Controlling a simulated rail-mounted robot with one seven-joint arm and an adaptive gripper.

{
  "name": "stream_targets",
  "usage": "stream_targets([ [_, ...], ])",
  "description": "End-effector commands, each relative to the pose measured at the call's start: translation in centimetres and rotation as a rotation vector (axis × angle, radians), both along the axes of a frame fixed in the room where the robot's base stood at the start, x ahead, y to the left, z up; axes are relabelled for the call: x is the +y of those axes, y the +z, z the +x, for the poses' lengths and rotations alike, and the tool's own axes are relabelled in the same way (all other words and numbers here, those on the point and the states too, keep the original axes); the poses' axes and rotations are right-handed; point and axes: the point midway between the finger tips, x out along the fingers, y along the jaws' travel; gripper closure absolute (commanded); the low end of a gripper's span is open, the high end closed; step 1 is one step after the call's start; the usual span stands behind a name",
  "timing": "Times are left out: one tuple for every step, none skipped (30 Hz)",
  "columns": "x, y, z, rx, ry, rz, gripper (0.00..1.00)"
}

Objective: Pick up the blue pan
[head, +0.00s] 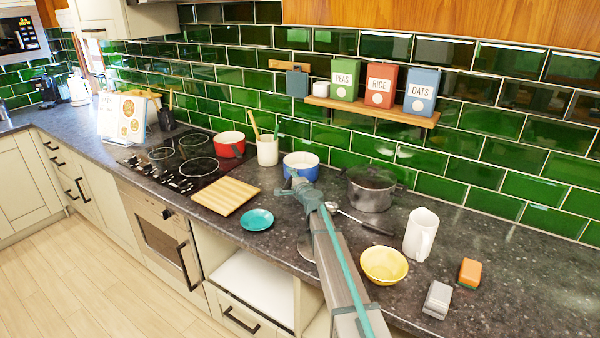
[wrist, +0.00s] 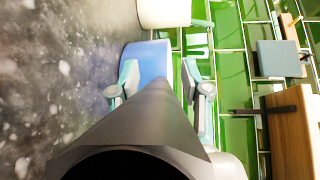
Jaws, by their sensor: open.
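The blue pan (head: 301,168) stands on the dark worktop by the green tiled wall, its white inside showing from above. My gripper (head: 297,180) is open at the pan's near side and partly covers it in the head view. In the wrist view, the pan's blue side (wrist: 152,60) lies just beyond my gripper (wrist: 160,76), between its spread fingers. A dark bar that looks like the pan's handle (wrist: 150,115) runs from the pan between the fingers towards the camera. I cannot tell whether either finger touches it.
A utensil pot (head: 267,151) and red pan (head: 229,145) stand left of the blue pan. A dark pot (head: 371,190) and ladle (head: 360,218) are on the right. A chopping board (head: 225,196), teal saucer (head: 257,219), yellow bowl (head: 384,266) and white jug (head: 421,234) lie nearer.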

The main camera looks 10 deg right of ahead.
Motion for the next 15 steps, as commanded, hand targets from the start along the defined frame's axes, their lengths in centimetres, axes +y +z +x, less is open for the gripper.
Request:
stream_targets([
  [-0.01, -0.03, -0.05, 0.0, 0.0, 0.0, 0.53],
  [-0.01, -0.03, -0.06, 0.0, 0.0, 0.0, 0.53],
  [-0.01, -0.03, -0.06, 0.0, 0.0, 0.0, 0.53],
  [-0.02, -0.03, -0.06, 0.0, 0.0, 0.0, 0.58],
  [-0.02, -0.03, -0.07, 0.0, 0.0, 0.0, 0.63],
  [-0.02, -0.02, -0.07, 0.0, 0.0, 0.0, 0.7],
  [-0.02, -0.02, -0.07, 0.0, 0.0, 0.0, 0.75],
  [-0.02, -0.02, -0.07, 0.0, 0.0, 0.0, 0.8],
  [-0.02, -0.02, -0.07, 0.0, 0.0, 0.0, 0.86],
  [-0.02, -0.02, -0.07, 0.0, 0.0, 0.0, 0.91],
  [-0.02, -0.02, -0.07, 0.0, 0.0, 0.0, 0.96],
  [-0.03, -0.02, -0.07, 0.0, 0.0, 0.0, 1.0],
  [-0.03, -0.02, -0.07, 0.0, 0.0, 0.0, 1.0],
  [-0.03, -0.02, -0.07, 0.0, 0.0, 0.0, 1.0],
  [-0.03, -0.02, -0.07, 0.0, 0.0, 0.0, 1.0],
])
